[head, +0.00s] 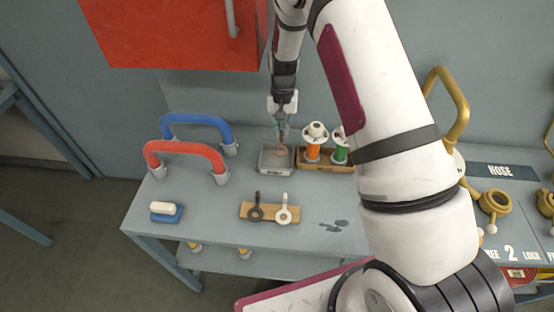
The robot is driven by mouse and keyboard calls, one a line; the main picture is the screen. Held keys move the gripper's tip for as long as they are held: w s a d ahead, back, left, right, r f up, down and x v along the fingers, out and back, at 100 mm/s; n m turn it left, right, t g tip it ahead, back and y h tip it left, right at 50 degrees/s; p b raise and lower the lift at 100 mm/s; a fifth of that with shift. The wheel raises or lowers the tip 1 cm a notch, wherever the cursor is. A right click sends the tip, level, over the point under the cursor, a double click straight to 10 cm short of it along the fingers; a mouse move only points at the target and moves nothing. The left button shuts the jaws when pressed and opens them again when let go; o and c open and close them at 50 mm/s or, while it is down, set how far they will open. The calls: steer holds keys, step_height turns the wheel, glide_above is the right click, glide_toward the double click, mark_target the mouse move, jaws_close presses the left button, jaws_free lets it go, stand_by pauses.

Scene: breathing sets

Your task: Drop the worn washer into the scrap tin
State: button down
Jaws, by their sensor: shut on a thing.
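The scrap tin (262,165) is a shallow grey open tray on the bench, left of a wooden rack. My gripper (282,137) points down over the tin and is shut on a small brownish thing, which appears to be the worn washer (283,150). The washer is at or just above the tin's opening. It is too small to tell whether it touches the tin. The tin's inside is partly hidden by the gripper and washer.
The wooden rack (312,167) holds orange and green pieces close right of the tin. A wooden board (270,212) bears a dark and a white ringed tool in front. Red (185,147) and blue (197,119) handles stand left. My arm hides the bench's right part.

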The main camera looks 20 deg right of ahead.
steer(key=shift+f, duration=1.4)
steer(key=c, duration=1.6)
jaws_free()
steer(key=shift+r, duration=0.15)
step_height(320, 180, up, 12)
